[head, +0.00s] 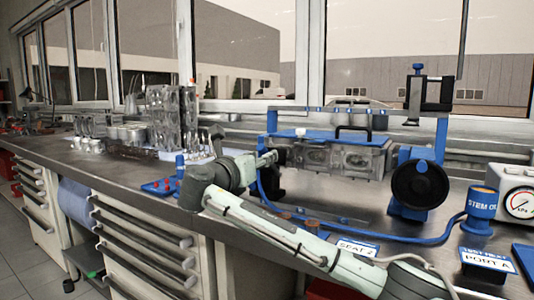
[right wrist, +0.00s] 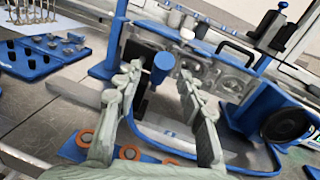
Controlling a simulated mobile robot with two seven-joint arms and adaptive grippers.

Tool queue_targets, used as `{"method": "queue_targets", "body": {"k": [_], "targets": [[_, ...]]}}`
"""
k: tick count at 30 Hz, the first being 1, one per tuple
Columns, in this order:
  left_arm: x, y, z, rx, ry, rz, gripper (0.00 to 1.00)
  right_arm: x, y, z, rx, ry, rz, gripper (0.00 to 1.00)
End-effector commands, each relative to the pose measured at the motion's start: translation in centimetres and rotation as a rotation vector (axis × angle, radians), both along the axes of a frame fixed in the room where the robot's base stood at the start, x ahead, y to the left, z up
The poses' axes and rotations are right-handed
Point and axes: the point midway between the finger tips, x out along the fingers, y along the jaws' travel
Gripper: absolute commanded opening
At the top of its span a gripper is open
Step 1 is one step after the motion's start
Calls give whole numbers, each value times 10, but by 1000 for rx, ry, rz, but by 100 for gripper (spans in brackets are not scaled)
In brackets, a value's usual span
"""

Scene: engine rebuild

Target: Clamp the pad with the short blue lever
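A short blue lever (right wrist: 162,63) with a round end stands at the left end of the grey cylinder head (right wrist: 200,68) in the right wrist view. My right gripper (right wrist: 160,80) is open, with its fingers on either side of the lever and visible gaps between. In the head view this gripper (head: 266,159) is at the left end of the cylinder head (head: 335,157), and the lever is hard to make out there. A dark part below the lever (right wrist: 147,100) may belong to the pad or its clamp, but I cannot tell. My left gripper is not in view.
A blue frame (head: 441,140) surrounds the cylinder head, with a black handwheel (head: 419,185) at its right. A blue hose (head: 380,238) runs along the bench to a blue cup (head: 481,206). A gauge (head: 519,203) stands far right. A blue tray (head: 160,187) lies left.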

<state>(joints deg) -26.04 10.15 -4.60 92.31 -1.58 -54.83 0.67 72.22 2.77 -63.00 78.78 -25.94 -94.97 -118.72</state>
Motion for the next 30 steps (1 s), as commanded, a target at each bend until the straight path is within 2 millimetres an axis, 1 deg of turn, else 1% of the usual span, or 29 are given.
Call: {"method": "queue_targets", "body": {"k": [1,3,7,11,17,20,27,30], "targets": [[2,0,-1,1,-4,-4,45,8,-5,1,-1,1,-3,39],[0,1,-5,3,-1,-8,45,16,-10,1,-1,0,-2,39],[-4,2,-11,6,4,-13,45,28,-16,0,0,1,-2,39],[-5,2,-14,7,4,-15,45,32,-17,0,2,0,1,39],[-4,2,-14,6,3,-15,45,33,-18,-1,2,0,1,39],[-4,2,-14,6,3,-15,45,33,-18,-1,2,0,1,29],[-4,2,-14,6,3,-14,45,33,-18,-1,2,0,1,0],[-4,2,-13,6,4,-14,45,33,-18,-1,2,0,1,0]]}}
